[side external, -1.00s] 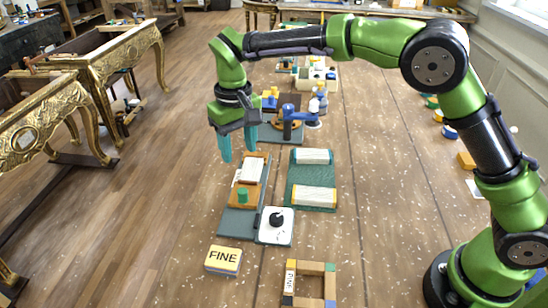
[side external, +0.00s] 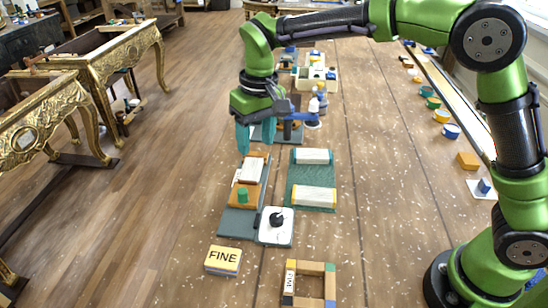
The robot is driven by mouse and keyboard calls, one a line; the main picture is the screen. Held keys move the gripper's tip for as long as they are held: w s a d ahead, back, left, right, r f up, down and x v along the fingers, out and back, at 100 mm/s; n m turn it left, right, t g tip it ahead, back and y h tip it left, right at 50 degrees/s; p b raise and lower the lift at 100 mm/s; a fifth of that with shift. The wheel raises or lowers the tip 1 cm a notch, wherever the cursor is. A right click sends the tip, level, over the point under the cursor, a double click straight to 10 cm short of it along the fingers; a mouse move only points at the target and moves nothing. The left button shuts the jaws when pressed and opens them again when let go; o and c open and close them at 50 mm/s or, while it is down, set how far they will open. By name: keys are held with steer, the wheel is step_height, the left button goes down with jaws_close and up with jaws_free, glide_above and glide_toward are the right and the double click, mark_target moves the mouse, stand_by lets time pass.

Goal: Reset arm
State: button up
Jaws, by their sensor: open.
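My gripper (side external: 251,136) hangs above the work table, with its teal fingers pointing down. The fingers are apart and nothing shows between them. It is over the far end of a grey board (side external: 236,222) that bears an orange block with a white piece (side external: 249,171) and a green knob (side external: 243,195). My green and black arm reaches in from the right. The gripper partly hides a blue tool on a tray behind it.
A white square dish with a black knob (side external: 283,238), a green mat with two white rolls (side external: 311,180), a FINE block (side external: 223,261) and a wooden frame (side external: 329,284) lie nearby. Coloured pots line the right edge (side external: 442,116). Gilt consoles (side external: 92,62) stand at left. The table's middle right is clear.

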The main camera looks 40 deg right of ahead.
steer(key=s+d+r+m+t, duration=0.2)
steer(key=s+d+t, duration=0.1)
steer(key=s+d, duration=0.4)
steer(key=s+d+r+m+t+y, duration=0.1)
steer(key=s+d+r+m+t, duration=0.1)
steer(key=s+d, duration=0.6)
steer(key=s+r+t, duration=0.1)
steer(key=s, duration=0.5)
steer(key=shift+r+t, duration=0.25)
steer(key=shift+t, duration=0.05)
steer(key=shift+o, duration=0.5)
steer(key=shift+s, duration=0.1)
